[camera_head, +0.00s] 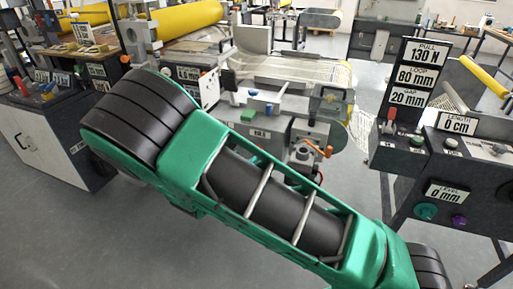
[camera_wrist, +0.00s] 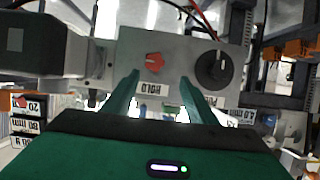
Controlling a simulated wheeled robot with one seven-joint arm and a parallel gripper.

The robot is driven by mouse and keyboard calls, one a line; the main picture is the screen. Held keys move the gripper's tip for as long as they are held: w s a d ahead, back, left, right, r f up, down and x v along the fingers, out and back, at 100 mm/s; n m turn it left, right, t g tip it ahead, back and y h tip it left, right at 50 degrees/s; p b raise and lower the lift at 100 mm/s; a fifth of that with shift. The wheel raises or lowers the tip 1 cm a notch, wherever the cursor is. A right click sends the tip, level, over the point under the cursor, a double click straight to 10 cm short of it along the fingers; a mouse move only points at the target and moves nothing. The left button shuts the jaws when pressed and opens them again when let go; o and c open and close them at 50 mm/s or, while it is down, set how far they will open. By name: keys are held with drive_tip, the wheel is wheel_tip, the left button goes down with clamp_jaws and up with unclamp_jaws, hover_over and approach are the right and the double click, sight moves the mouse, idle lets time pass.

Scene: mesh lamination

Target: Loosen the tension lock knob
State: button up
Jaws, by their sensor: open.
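In the wrist view, a red knob (camera_wrist: 153,61) sits on a grey panel (camera_wrist: 180,50) above a white label that seems to read HOLD. A larger black round knob (camera_wrist: 213,68) sits to its right, above another label that is partly hidden. I cannot tell for sure which is the tension lock knob; the red one lies between the fingers as seen. My gripper (camera_wrist: 158,84) is open, its two green fingers pointing at the panel, below the red knob and apart from it. In the head view I cannot make out my gripper.
My green and black arm crosses the head view before the laminating machine (camera_head: 285,118), which has an orange-handled lever (camera_head: 318,150). A console (camera_head: 440,150) with signs and knobs stands at the right. Grey floor shows at the lower left.

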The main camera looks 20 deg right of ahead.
drive_tip(key=d+x, duration=0.1)
drive_tip(key=x, duration=1)
drive_tip(key=shift+s+d+r, duration=0.15)
drive_tip(key=shift+s+r, duration=0.05)
drive_tip(key=shift+s, duration=0.15)
drive_tip(key=c, duration=1.1)
